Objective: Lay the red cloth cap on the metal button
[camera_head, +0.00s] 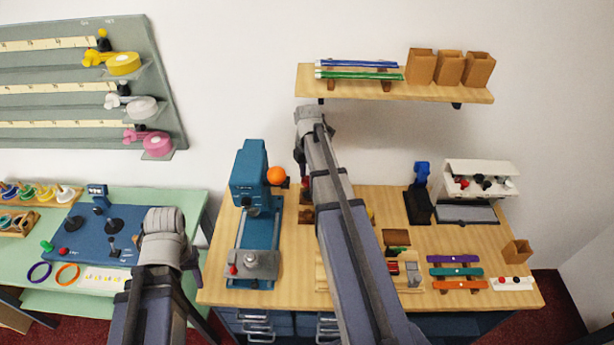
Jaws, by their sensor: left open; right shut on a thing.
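My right gripper (302,174) points down at the end of the raised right arm, just right of the blue press. It is shut on a small dark red thing (305,183), which looks like the red cloth cap, though the arm and fingers hide most of it. My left gripper (191,262) is open and empty, between the green table and the wooden counter; its fingers are mostly hidden by the wrist. I cannot make out the metal button. The blue press (250,172) with an orange ball knob (276,176) stands at the counter's left, over a grey metal plate (254,264).
My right arm covers the middle of the wooden counter (375,195). A wooden tray (397,252) with small parts, coloured strips (455,272), a black and blue tool (418,195) and a white unit (478,172) stand to the right. A shelf (440,91) hangs above.

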